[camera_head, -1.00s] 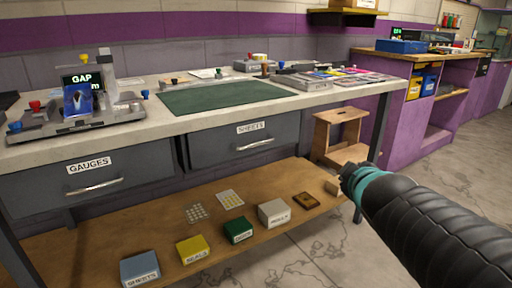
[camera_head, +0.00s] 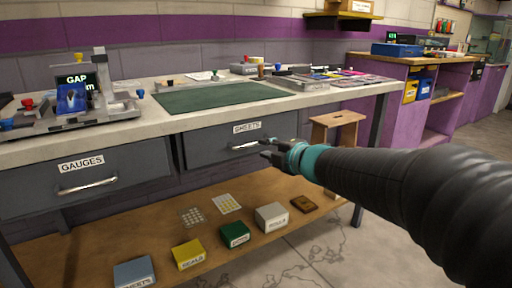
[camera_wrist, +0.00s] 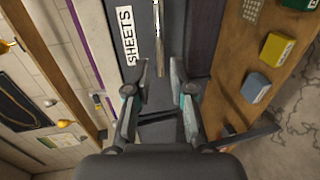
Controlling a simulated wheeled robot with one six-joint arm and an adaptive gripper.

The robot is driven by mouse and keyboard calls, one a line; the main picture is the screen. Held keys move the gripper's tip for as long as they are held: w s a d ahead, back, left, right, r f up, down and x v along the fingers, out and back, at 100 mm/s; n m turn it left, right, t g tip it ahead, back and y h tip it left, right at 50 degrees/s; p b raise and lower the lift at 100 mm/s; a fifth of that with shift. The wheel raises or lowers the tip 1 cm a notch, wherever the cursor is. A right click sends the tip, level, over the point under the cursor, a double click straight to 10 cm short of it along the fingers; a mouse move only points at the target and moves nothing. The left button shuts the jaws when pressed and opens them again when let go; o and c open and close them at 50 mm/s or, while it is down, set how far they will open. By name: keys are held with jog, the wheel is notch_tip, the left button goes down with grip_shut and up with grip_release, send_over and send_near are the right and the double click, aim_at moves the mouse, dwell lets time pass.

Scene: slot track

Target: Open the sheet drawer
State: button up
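The grey sheet drawer (camera_head: 210,150), with a white SHEETS label (camera_head: 247,127), is under the bench top and looks shut. Its silver bar handle (camera_head: 244,146) runs across its front. My gripper (camera_head: 266,149) is in front of the drawer, by the right end of the handle. In the wrist view, the SHEETS label (camera_wrist: 126,36) and the handle (camera_wrist: 159,40) lie ahead. The fingers of my gripper (camera_wrist: 161,75) are spread, with the handle lined up with the gap between them. I cannot tell whether they touch it. Nothing is held.
A GAUGES drawer (camera_head: 30,187) is to the left. The worktop (camera_head: 160,123) holds a green mat (camera_head: 215,95) and tools. The lower shelf (camera_head: 100,225) carries several small boxes. A wooden stool (camera_head: 337,122) stands behind my arm, at the right.

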aim_at(254, 144)
jog(key=x, duration=0.8)
jog(key=shift+b, duration=0.4)
grip_shut()
jog(key=shift+s, duration=0.1)
